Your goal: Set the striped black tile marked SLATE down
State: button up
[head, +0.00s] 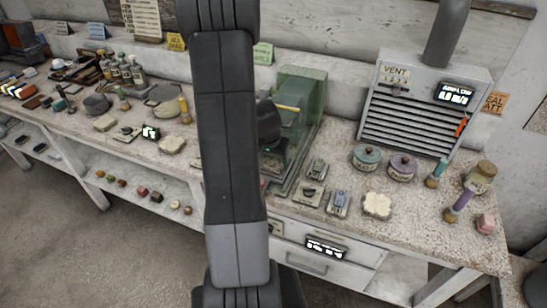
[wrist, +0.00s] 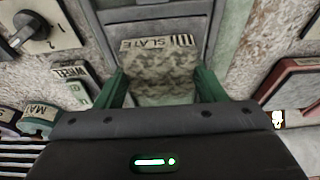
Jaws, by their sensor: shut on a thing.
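My gripper (wrist: 161,80) shows in the wrist view, its two green fingers on either side of a mottled grey-beige block. This block is the tile (wrist: 160,63), and its far edge carries a label reading SLATE with black stripes beside it. The gripper is shut on the tile. A flat grey framed surface lies beyond the tile in the wrist view. Whether the tile touches it I cannot tell. In the head view my arm hides the gripper and the tile.
A green glass case (head: 304,88) stands behind my arm on the speckled bench. A vent box (head: 425,100), lidded jars (head: 402,168) and small blocks crowd the right. In the wrist view a dial (wrist: 38,28) and a red-edged tray (wrist: 288,82) lie either side of the gripper.

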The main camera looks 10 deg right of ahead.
jog(key=shift+f, duration=0.1)
jog(key=o, duration=1.3)
jog(key=shift+c, duration=0.2)
jog(key=shift+r, duration=0.45)
jog(key=v, duration=1.1)
jog(key=shift+s+r, duration=0.15)
